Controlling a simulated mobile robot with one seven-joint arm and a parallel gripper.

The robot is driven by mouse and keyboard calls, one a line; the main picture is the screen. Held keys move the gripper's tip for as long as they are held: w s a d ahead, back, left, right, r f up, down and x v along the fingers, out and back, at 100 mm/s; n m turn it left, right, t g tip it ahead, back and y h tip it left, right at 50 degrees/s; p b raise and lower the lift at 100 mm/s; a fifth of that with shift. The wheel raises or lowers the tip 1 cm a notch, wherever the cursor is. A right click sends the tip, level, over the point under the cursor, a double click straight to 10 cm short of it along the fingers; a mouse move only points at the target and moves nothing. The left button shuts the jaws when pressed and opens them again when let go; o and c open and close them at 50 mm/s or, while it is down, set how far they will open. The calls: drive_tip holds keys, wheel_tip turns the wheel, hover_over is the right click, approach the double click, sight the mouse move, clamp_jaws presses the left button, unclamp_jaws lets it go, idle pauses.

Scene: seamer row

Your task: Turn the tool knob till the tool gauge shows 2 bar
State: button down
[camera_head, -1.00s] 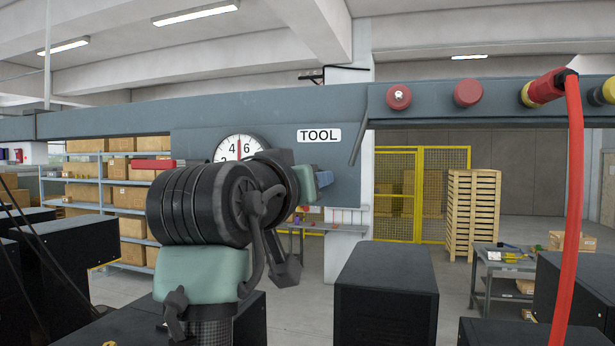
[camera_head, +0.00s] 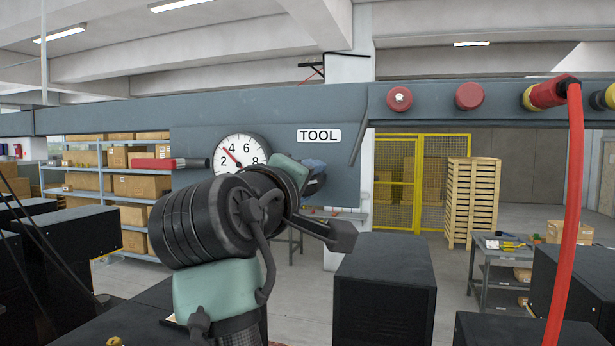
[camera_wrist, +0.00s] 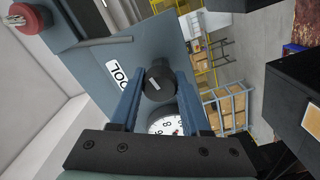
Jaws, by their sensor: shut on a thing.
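The tool gauge (camera_head: 251,143) is a white round dial on the grey panel, left of the TOOL label (camera_head: 319,135). Its red needle points up and left, between 2 and 4, at roughly 3. My arm covers the dial's lower part. In the wrist view the gauge (camera_wrist: 163,124) is partly cut off by my gripper. The black tool knob (camera_wrist: 154,88) with a pale mark sits between the blue fingers of my gripper (camera_wrist: 160,76), which is shut on it. In the head view my gripper (camera_head: 316,174) is at the panel below the label, and the knob is hidden.
Red knobs (camera_head: 468,95) and a red hose (camera_head: 572,200) are on the overhead beam (camera_head: 440,97) at the right. Black cabinets (camera_head: 385,285) stand below. Shelves with boxes (camera_head: 130,185) are at the back left, a yellow mesh fence (camera_head: 430,180) behind.

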drive_tip(key=shift+n+p, duration=0.35)
drive_tip(key=shift+n, duration=1.35)
drive_tip(key=shift+c, duration=1.9)
unclamp_jaws()
drive_tip(key=b+v, duration=0.6)
drive_tip(key=v, duration=0.7)
